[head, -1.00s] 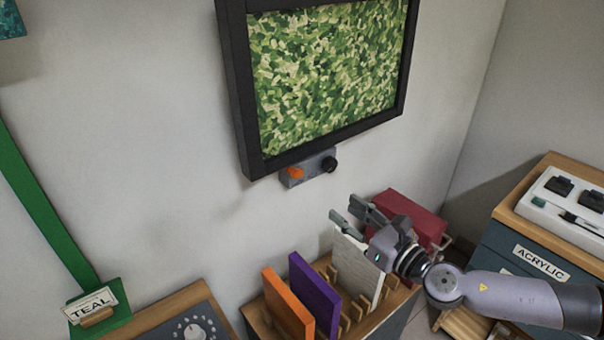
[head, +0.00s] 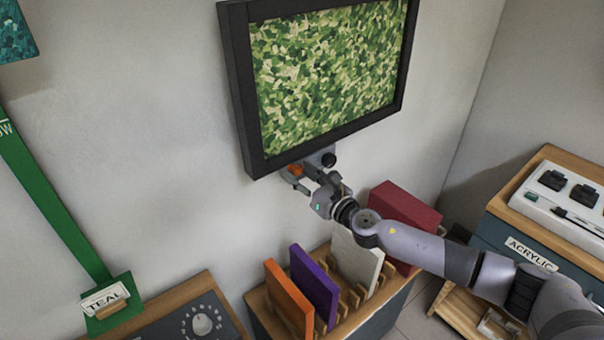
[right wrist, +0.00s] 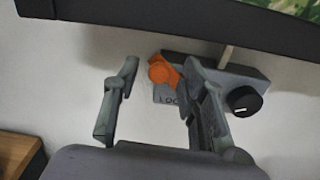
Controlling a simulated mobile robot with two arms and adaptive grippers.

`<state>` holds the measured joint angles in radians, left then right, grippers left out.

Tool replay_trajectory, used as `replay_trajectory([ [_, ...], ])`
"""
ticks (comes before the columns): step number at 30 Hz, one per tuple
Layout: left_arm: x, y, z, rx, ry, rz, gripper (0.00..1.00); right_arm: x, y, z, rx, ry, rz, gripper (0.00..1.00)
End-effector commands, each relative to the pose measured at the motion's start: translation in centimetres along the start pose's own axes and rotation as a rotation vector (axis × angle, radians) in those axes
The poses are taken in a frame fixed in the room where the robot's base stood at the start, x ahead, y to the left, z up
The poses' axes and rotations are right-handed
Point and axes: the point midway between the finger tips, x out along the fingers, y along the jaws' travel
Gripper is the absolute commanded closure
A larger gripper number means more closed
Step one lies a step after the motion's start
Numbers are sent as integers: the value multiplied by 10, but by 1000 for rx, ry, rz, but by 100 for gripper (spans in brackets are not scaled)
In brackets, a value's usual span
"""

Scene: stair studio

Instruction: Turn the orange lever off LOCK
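The orange lever (right wrist: 165,72) is on a grey control box (right wrist: 240,77) on the wall, just under the framed green picture. In the right wrist view it shows above the partly hidden letters "LOC". The lever also shows in the head view (head: 296,169). My right gripper (right wrist: 158,80) is open, with one finger left of the lever and the other at its right, overlapping the lever's right end in the picture. I cannot tell whether that finger touches it. My left gripper is not in view.
A black knob (right wrist: 243,101) sits on the box, right of the lever. The black picture frame (head: 243,100) is close above. Below stands a rack with orange (head: 289,298), purple (head: 314,287) and white panels (head: 357,262), and a red box (head: 405,218).

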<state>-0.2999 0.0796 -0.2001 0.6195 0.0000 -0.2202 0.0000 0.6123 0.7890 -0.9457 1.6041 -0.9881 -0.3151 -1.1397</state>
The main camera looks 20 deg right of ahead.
Motion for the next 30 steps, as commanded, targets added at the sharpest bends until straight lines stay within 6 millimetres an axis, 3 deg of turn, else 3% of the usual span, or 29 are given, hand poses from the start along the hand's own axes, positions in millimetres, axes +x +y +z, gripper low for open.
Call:
replay_trajectory([
  [6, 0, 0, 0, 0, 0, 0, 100, 0, 0, 0, 0, 0, 1, 61],
  [24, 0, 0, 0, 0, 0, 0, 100, 0, 0, 0, 0, 0, 0, 100],
  [30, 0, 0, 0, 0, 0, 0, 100, 0, 0, 0, 1, 0, 0, 100],
])
